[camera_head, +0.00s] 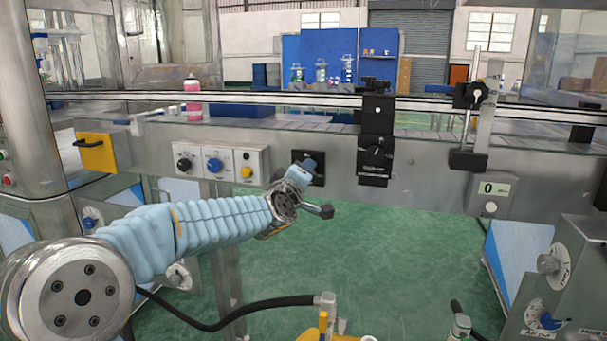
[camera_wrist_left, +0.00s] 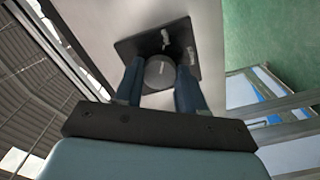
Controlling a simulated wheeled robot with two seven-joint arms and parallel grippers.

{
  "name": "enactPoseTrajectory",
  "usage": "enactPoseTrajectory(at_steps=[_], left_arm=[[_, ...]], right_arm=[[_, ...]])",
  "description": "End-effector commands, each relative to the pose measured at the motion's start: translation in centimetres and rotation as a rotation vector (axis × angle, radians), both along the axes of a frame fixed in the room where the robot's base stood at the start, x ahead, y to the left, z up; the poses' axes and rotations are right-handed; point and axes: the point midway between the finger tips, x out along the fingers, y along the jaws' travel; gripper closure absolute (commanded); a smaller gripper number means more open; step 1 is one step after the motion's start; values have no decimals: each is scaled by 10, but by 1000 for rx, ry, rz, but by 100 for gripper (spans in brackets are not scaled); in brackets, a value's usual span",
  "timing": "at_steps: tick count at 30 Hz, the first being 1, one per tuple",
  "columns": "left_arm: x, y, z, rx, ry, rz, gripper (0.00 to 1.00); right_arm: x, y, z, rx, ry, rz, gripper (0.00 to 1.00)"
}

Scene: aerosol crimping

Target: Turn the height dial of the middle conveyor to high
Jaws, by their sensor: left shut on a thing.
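A round dark dial (camera_wrist_left: 159,73) sits on a black square plate (camera_wrist_left: 188,32) fixed to the grey conveyor side. In the left wrist view the two blue fingers of my left gripper (camera_wrist_left: 160,84) flank the dial and are shut on it. In the head view my left gripper (camera_head: 305,166) reaches the same black plate (camera_head: 318,170) from the lower left and hides the dial there. White marks show on the plate, too blurred to read, so the dial's setting cannot be told. My right gripper is in neither view.
A control panel with black, blue and yellow knobs (camera_head: 214,164) is left of the plate. A black block with another knob (camera_head: 375,157) is to the right. A pink bottle (camera_head: 192,102) stands behind the front rail. A black hose (camera_head: 230,318) crosses below my arm.

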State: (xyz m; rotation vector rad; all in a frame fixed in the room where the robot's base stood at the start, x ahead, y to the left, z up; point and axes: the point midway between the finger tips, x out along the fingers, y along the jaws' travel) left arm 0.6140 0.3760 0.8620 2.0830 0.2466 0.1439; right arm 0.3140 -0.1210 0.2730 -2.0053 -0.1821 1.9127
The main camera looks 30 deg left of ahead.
Motion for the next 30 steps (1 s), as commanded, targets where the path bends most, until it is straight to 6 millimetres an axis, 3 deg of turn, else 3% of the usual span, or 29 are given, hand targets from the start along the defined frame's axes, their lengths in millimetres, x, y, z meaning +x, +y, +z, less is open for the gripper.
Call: enactPoseTrajectory(at_steps=[9, 10, 15, 25, 30], left_arm=[[0, -2, -3, 0, 6, -4, 91], [0, -2, -3, 0, 6, -4, 59], [0, -1, -2, -1, 4, -2, 35], [-4, -1, -1, 0, 2, -1, 35], [-30, -7, -2, -1, 1, -2, 35]], right_arm=[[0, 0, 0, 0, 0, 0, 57], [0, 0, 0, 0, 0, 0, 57], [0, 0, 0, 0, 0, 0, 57], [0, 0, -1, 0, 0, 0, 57], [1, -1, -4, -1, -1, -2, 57]])
